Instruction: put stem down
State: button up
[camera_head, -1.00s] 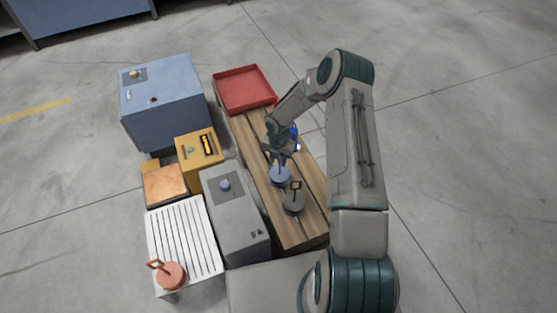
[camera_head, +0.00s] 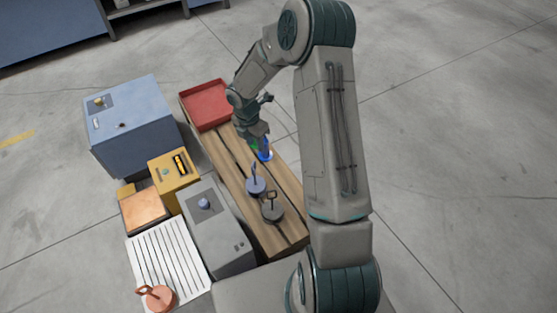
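I cannot tell which piece is the stem. A blue disc with a thin upright stem (camera_head: 256,186) rests on the wooden bench (camera_head: 284,187). A dark grey disc with a square loop handle (camera_head: 273,212) stands just in front of it. A small upright blue piece with a pale foot (camera_head: 265,152) shows beside the fingers, with a bit of green. My gripper (camera_head: 257,142) points down over the bench, behind and above the blue disc, apart from its stem. The fingers are small and partly merge with the blue piece, so their opening and any hold are unclear.
A red tray (camera_head: 207,104) sits at the bench's far end. On the left are a blue box (camera_head: 137,140), a yellow box (camera_head: 172,170), a copper-topped block (camera_head: 143,210), a grey box (camera_head: 222,235) and a white slatted rack (camera_head: 170,255) bearing an orange handled disc (camera_head: 157,298).

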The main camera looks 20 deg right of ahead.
jog(key=s+d+r+m, duration=0.1)
jog(key=s+r+m, duration=1.2)
jog(key=r, duration=0.3)
jog(key=s+r+m, duration=0.3)
jog(key=s+m, duration=0.2)
jog(key=s, duration=0.2)
jog(key=s+a+r+m+t+y, duration=0.1)
jog(key=s+r+m, duration=0.2)
jog(key=s+m, duration=0.3)
jog(key=shift+s+a, duration=0.3)
jog(key=shift+s, duration=0.15)
jog(key=shift+r, duration=0.1)
notch_tip(320, 180, up, 30)
jog(key=t+p, duration=0.1)
jog(key=p, duration=2.6)
jog(key=shift+t, duration=0.4)
jog(key=shift+d, duration=0.1)
